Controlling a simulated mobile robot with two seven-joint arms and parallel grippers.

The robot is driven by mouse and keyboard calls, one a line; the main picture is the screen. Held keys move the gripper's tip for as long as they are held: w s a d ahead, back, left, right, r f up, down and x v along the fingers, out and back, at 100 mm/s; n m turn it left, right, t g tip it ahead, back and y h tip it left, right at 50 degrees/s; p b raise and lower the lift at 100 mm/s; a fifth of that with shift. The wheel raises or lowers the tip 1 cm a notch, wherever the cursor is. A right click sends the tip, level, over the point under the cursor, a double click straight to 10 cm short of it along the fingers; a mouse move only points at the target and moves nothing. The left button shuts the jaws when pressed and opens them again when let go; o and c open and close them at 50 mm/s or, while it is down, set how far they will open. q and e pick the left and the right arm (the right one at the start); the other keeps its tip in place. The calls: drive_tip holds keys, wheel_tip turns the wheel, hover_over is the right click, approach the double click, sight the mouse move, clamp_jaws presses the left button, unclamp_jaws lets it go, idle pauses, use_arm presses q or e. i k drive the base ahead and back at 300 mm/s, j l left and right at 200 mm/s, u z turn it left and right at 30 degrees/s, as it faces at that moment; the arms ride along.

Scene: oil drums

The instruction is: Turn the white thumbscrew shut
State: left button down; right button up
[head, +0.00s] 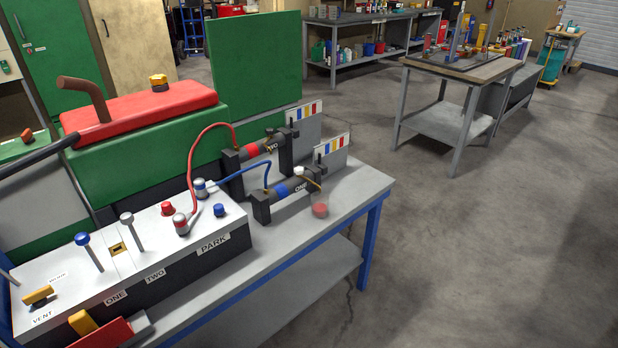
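A small white knob, which looks like the white thumbscrew (298,171), sits on top of the dark cylinder marked ONE (283,190), near its right end. The cylinder has a blue band and a blue hose (251,164) at its left end. A thin yellowish tube runs from by the knob toward a clear cup (320,205) with red in it. How far the knob is turned is too small to tell. Neither of my grippers shows in the head view.
A second cylinder marked TWO (258,151), with a red band and red hose (191,148), lies behind. A grey box with levers and labels (213,243) fills the bench's left. The bench (290,240) has bare top in front of the cylinders. Open floor lies right.

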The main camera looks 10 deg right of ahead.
sight(299, 170)
drive_tip(key=i+l+u, duration=0.2)
drive_tip(key=u, duration=0.7)
drive_tip(key=i+l+u, duration=0.1)
drive_tip(key=l+u, duration=0.15)
drive_tip(key=l, duration=0.15)
drive_tip(key=i+l+u, duration=0.1)
drive_tip(key=l+u, duration=0.15)
drive_tip(key=l, duration=0.15)
drive_tip(key=i+l, duration=0.1)
drive_tip(key=l, duration=0.55)
drive_tip(key=i+l+u, duration=0.1)
drive_tip(key=l, duration=0.55)
